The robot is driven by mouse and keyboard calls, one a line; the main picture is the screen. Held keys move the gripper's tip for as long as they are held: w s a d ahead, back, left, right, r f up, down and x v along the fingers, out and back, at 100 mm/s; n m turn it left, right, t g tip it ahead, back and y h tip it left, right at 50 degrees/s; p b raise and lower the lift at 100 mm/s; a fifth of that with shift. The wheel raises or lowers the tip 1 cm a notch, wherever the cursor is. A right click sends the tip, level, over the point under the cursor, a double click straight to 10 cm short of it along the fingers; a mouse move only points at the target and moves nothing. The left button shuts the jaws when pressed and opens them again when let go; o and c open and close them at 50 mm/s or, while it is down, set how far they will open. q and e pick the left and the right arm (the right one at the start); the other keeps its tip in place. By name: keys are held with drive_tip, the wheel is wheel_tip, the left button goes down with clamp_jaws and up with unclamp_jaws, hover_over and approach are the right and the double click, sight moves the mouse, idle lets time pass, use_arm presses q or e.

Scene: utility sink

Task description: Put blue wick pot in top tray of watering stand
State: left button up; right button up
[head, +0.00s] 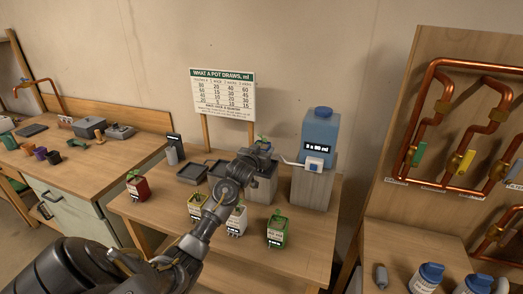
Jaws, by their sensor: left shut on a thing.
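My left gripper (257,154) is shut at the upper right end of my arm, above the watering stand on the middle table. A small plant with green leaves, in what looks like the blue wick pot (263,144), shows at its tip; the gripper hides most of the pot. The grey block of the watering stand (263,188) is below and behind the gripper, and the tray on its top is largely hidden. Lower dark trays (191,174) sit to its left. I cannot tell whether the pot touches the top tray. My right gripper is not in view.
A red pot (138,187), a yellow pot (196,206), a white pot (237,219) and a green pot (277,231) stand on the table. A blue water tank (320,132) stands on a tall block to the right. A sign (223,93) rises behind.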

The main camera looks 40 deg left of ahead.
use_arm(q)
drive_tip(key=shift+f, duration=0.3)
drive_tip(key=shift+f, duration=0.1)
drive_tip(key=o, duration=1.1)
drive_tip(key=b+v, duration=0.2)
drive_tip(key=v, duration=1)
